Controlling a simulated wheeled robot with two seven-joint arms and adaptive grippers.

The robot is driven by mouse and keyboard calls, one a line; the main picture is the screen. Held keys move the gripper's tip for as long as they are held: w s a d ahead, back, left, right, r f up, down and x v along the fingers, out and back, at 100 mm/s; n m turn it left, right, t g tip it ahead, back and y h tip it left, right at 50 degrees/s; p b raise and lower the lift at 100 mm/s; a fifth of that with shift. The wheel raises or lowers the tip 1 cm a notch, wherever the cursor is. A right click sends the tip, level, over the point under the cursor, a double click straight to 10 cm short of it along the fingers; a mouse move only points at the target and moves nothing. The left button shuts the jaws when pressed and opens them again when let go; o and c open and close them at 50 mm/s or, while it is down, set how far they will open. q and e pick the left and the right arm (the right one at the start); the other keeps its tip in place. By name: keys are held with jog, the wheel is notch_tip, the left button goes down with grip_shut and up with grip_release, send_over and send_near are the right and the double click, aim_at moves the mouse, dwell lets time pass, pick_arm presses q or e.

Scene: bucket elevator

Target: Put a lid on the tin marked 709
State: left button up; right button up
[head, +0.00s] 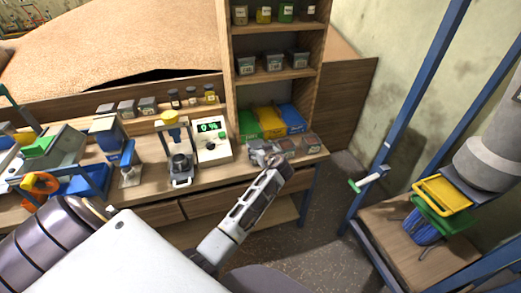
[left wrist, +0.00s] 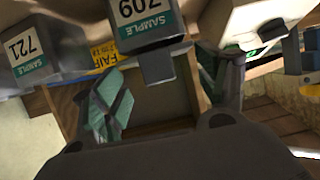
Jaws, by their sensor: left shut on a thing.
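The grey tin marked 709 (left wrist: 146,22) shows upside down at the top of the left wrist view, with a green sample label. A dark grey lid with a block-like handle (left wrist: 157,68) lines up with its top; I cannot tell whether it is fully seated. My left gripper (left wrist: 168,80) has its fingers either side of this handle and is shut on what looks like the lid; the contact is unclear. In the head view my left gripper (head: 265,157) is at the tins on the bench's right end. My right gripper is not in view.
A tin marked 721 (left wrist: 35,55) stands close beside 709. Other tins (head: 308,143) sit close by on the bench. A scale with a green display (head: 211,140) stands left of the gripper. Yellow, green and blue packets (head: 270,121) lie behind. A wooden shelf (head: 280,75) rises behind them.

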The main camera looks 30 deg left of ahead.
pick_arm(q)
jog(key=o, duration=1)
jog(key=r+v, duration=0.1)
jog(key=v, duration=1.1)
dwell(0.8)
